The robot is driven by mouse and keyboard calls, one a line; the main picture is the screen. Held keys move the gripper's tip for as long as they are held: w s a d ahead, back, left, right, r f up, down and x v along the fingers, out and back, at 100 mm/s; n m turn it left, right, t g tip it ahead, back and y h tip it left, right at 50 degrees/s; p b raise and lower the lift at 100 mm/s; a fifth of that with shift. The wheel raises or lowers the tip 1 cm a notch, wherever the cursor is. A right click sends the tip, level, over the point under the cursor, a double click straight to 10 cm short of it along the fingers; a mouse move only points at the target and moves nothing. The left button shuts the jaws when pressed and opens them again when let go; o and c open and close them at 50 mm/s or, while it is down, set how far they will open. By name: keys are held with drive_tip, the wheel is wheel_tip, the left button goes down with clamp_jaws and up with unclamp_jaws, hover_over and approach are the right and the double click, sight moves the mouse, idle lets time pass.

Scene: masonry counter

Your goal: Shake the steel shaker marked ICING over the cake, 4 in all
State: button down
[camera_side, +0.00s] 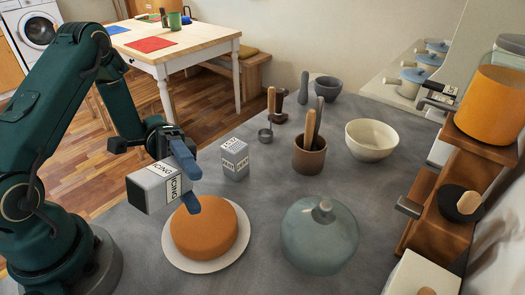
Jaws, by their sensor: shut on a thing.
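The steel shaker marked ICING (150,190) is a grey box with white labels. My gripper (187,184) is shut on it, with blue fingers on either side. The shaker is held tilted onto its side above the counter, up and to the left of the cake in the side view. The cake (204,232) is a round orange-brown one on a white plate (176,256). One finger overlaps the cake's upper edge in the picture; I cannot tell the height between them. A second, similar box with labels (235,160) stands upright on the counter behind the cake.
A glass dome (320,238) stands right of the cake. Behind are a brown utensil pot (309,157), a cream bowl (371,137), a metal scoop (266,134) and a grey mortar (328,86). A wooden shelf (440,225) lines the right. Bare counter lies between these things.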

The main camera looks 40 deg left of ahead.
drive_tip(key=shift+f, duration=1.5)
drive_tip(key=shift+r, duration=1.55)
drive_tip(key=shift+f+x, duration=0.15)
drive_tip(key=shift+x, duration=0.85)
drive_tip(key=shift+f+x, duration=0.15)
drive_tip(key=shift+x, duration=0.8)
drive_tip(key=shift+s, duration=0.2)
